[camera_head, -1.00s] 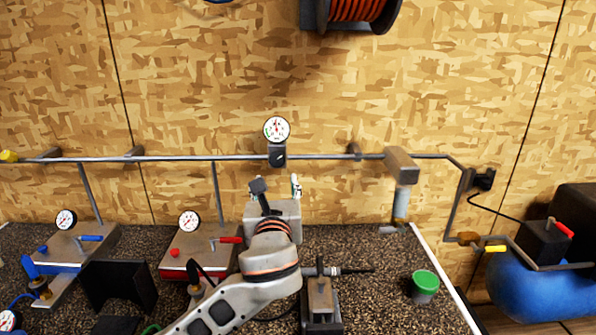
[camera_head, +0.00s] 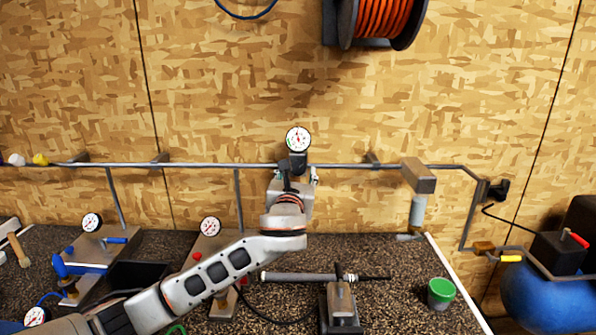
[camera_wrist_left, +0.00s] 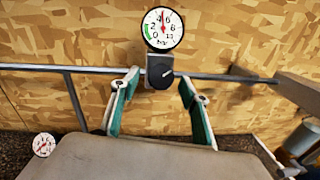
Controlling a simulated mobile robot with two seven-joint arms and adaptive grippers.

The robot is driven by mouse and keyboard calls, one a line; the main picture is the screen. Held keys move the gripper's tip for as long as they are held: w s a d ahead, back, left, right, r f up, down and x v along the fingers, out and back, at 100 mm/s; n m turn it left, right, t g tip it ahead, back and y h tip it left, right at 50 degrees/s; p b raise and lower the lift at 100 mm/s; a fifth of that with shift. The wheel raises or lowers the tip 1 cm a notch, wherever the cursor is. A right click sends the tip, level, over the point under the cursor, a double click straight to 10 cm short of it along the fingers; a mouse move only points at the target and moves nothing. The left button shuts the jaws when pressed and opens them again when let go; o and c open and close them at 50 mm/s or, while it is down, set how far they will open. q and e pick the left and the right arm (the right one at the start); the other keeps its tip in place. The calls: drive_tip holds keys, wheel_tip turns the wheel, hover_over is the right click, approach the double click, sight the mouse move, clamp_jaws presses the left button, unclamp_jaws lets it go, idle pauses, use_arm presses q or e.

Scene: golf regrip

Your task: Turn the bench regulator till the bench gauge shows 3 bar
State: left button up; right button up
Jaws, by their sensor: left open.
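The bench gauge (camera_head: 298,139) is a round white dial on the wall pipe. In the left wrist view the gauge (camera_wrist_left: 163,29) has its red needle nearly straight up, between the 4 and the 6, past a green band at the left. The bench regulator, a dark knob (camera_wrist_left: 160,76) with a pale mark, sits just below it; in the head view it is partly hidden. My left gripper (camera_wrist_left: 160,84) is open, with one green-padded finger at each side of the knob and visible space between. The same gripper (camera_head: 294,180) shows below the gauge in the head view. My right gripper is not in view.
The pipe (camera_head: 210,165) runs along the wall behind. A filter cylinder (camera_head: 417,211) hangs to the right.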

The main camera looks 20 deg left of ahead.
use_arm(q)
drive_tip(key=shift+w+a, duration=0.1)
drive_tip(key=shift+w, duration=0.45)
drive_tip(key=c, duration=1.1)
drive_tip(key=shift+n, duration=0.4)
drive_tip(key=n+y, duration=0.1)
drive_tip(key=n, duration=0.1)
drive_tip(key=n+y, duration=0.1)
drive_tip(key=n, duration=0.1)
drive_tip(key=n+g+y, duration=0.1)
drive_tip(key=n, duration=0.1)
drive_tip(key=shift+d, duration=0.35)
drive_tip(key=n+g+y, duration=0.1)
drive_tip(key=n, duration=0.2)
drive_tip(key=n+g+y, duration=0.1)
drive_tip(key=n, duration=0.2)
drive_tip(key=shift+w, duration=0.15)
drive_tip(key=shift+r+n+g+y, duration=0.1)
drive_tip(key=shift+n+g+y, duration=0.2)
drive_tip(key=shift+n, duration=0.1)
